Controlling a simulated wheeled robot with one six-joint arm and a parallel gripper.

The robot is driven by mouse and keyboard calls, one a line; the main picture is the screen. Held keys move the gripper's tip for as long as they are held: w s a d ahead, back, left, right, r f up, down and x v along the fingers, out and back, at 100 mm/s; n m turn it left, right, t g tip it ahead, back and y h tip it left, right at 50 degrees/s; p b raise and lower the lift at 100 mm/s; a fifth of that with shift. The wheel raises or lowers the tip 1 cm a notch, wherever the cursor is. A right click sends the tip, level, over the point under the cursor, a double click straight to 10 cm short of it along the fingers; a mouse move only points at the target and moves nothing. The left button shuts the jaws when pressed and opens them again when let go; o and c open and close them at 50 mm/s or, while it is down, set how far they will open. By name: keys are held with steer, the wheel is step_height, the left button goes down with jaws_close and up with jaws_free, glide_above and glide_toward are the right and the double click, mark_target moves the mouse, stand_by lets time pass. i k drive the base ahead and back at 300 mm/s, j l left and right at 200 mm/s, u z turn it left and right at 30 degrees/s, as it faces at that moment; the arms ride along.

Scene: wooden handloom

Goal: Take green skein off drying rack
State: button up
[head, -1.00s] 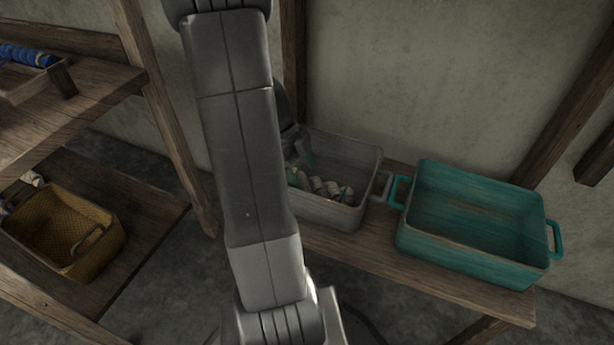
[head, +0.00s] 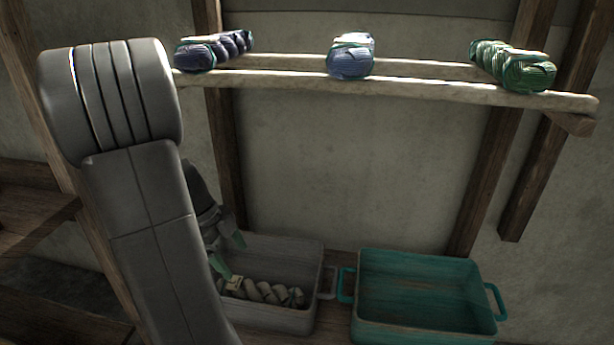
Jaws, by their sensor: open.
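The green skein (head: 528,74) lies across the two pale rails of the drying rack (head: 430,92), near its right end. It is twisted, and its near end rests on the front rail. My gripper (head: 230,254) is low at the left side of the grey bin, far below and left of the green skein. Its two green-tipped fingers are apart and I see nothing between them. My arm hides part of the gripper's surroundings and the rack's left end.
A dark purple-blue skein (head: 196,55) and a lilac-blue skein (head: 351,60) also lie on the rack. Wooden posts (head: 488,165) stand against the wall.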

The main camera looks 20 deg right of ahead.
mark_target(523, 72)
steer(key=z, duration=2.2)
